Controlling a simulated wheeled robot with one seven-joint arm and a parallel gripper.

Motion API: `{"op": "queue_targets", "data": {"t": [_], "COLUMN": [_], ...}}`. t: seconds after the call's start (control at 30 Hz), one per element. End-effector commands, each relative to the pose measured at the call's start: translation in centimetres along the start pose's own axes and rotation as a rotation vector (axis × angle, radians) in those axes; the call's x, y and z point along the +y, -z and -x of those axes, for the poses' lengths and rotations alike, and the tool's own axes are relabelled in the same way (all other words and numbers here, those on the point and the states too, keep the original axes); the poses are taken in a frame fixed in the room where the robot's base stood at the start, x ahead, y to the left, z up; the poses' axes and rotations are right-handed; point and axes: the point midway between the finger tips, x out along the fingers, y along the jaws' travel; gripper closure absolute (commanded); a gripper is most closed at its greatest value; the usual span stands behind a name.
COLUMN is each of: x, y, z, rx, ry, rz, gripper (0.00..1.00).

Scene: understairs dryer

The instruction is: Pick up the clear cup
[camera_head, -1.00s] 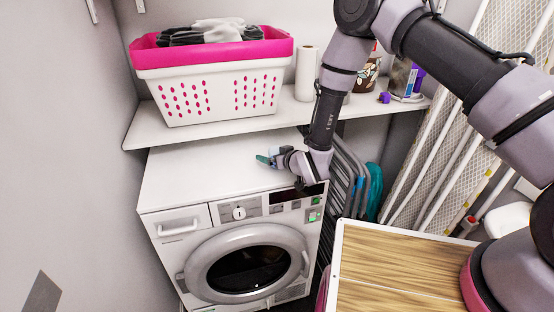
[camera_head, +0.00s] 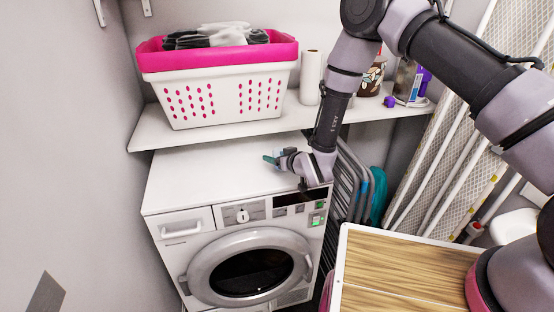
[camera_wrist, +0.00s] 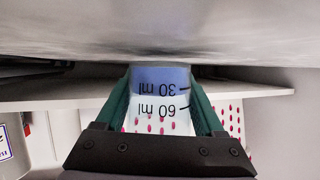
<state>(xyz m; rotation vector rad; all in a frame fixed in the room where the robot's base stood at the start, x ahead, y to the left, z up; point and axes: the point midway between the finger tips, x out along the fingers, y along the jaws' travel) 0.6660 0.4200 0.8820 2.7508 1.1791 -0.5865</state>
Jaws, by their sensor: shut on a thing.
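The clear cup (camera_wrist: 160,100) shows in the wrist view between the green fingers of my gripper (camera_wrist: 160,85). It is see-through, with a bluish band and upside-down 30 ml and 60 ml marks. The fingers are shut on its two sides. The cup is small and mostly hidden there by the gripper. I cannot tell whether its base touches the top.
A shelf (camera_head: 215,133) above the machine bears a white and pink laundry basket (camera_head: 225,90), a paper roll (camera_head: 310,78) and several bottles. Grey folded racks (camera_head: 352,185) stand right of the machine. A wooden-topped surface (camera_head: 400,275) is in front right. The machine's left top is clear.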

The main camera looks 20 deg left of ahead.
Motion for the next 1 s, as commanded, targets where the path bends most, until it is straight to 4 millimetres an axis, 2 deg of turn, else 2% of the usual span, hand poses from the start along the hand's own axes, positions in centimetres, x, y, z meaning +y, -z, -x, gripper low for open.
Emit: {"op": "queue_targets", "data": {"t": [0.7,1.0], "x": [-0.4,-0.6], "y": [6.3,8.0], "z": [2.6,3.3], "rx": [0.002,0.0], "ry": [0.0,0.0], "rz": [0.001,0.0], "gripper": [0.87,0.87]}}
